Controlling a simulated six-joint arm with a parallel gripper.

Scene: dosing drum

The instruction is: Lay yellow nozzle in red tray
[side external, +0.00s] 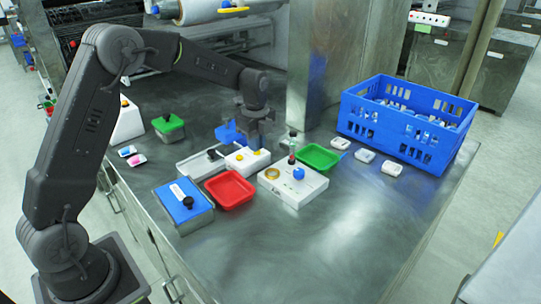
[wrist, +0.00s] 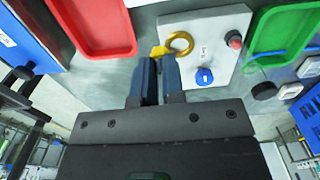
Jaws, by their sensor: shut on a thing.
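My gripper (side external: 256,143) is at the middle of the bench, above a white block, behind and right of the red tray (side external: 230,190). In the wrist view my gripper (wrist: 157,60) has its fingers close together on the yellow nozzle (wrist: 157,51). Only a small yellow end of the nozzle shows at the fingertips; the rest is hidden by the fingers. The red tray (wrist: 98,28) is at the upper left of the wrist view, looks empty, and is apart from the gripper.
A white box (side external: 292,186) with a brass ring, blue knob and red button stands right of the red tray. A blue-lidded box (side external: 184,203) stands left of it. A green tray (side external: 316,156) and blue crate (side external: 398,135) are farther right. The front right bench is clear.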

